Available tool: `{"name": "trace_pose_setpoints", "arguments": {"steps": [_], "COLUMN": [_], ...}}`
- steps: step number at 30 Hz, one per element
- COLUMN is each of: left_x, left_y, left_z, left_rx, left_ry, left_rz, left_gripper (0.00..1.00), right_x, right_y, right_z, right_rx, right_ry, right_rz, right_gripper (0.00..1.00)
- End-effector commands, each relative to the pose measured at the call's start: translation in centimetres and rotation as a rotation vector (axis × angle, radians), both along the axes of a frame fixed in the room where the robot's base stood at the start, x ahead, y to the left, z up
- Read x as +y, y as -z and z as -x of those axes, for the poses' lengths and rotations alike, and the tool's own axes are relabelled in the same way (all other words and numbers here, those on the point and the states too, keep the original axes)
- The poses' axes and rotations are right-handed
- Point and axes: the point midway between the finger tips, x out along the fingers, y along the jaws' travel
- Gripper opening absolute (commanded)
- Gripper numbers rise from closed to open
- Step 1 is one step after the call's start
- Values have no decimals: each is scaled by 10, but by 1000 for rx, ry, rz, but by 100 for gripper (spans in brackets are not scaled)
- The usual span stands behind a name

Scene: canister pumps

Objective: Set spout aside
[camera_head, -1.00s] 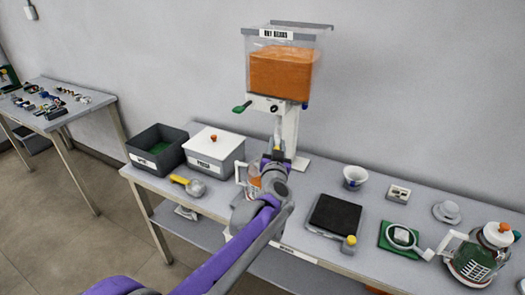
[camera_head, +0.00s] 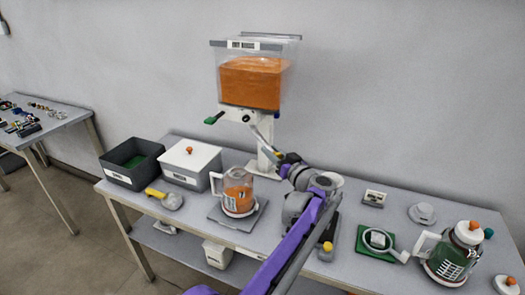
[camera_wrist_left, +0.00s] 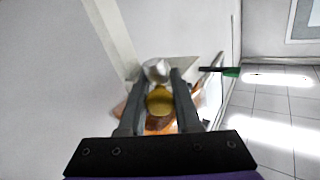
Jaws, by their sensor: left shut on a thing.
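My left gripper (camera_head: 280,156) is shut on the spout (camera_head: 263,137), a grey tube with a yellow part, and holds it tilted in front of the dispenser's white stand. In the left wrist view the fingers (camera_wrist_left: 158,95) close around the spout's round yellow part (camera_wrist_left: 160,101), with a silvery end beyond it. The dispenser (camera_head: 252,83) is a clear hopper with orange contents and a green-handled lever (camera_head: 213,119). I cannot tell whether the spout touches the stand. My right gripper is not in view.
A jug with orange contents (camera_head: 238,190) stands on a grey plate left of my arm. A white lidded box (camera_head: 190,160), dark bin (camera_head: 130,163) and yellow-handled scoop (camera_head: 165,198) lie further left.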

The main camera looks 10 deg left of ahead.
Motion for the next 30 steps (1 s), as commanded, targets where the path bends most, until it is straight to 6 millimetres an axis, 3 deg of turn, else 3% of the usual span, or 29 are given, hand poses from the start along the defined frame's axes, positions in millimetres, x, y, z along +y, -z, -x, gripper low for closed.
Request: {"name": "trace_pose_setpoints", "arguments": {"steps": [9,26,27,30], "left_x": [-10,-11,-11,-11], "left_y": [-1,-2,-2,-2], "left_z": [-8,-10,-10,-10], "left_rx": [-1,-2,-2,-2], "left_ry": [-93,-112,-111,-113], "left_rz": [0,-3,-3,-3], "left_gripper": [0,0,38,56], "right_x": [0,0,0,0], "right_y": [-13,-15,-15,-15], "right_z": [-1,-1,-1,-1], "right_rx": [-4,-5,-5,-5], "right_ry": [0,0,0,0], "right_rz": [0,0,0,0], "right_gripper": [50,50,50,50]}}
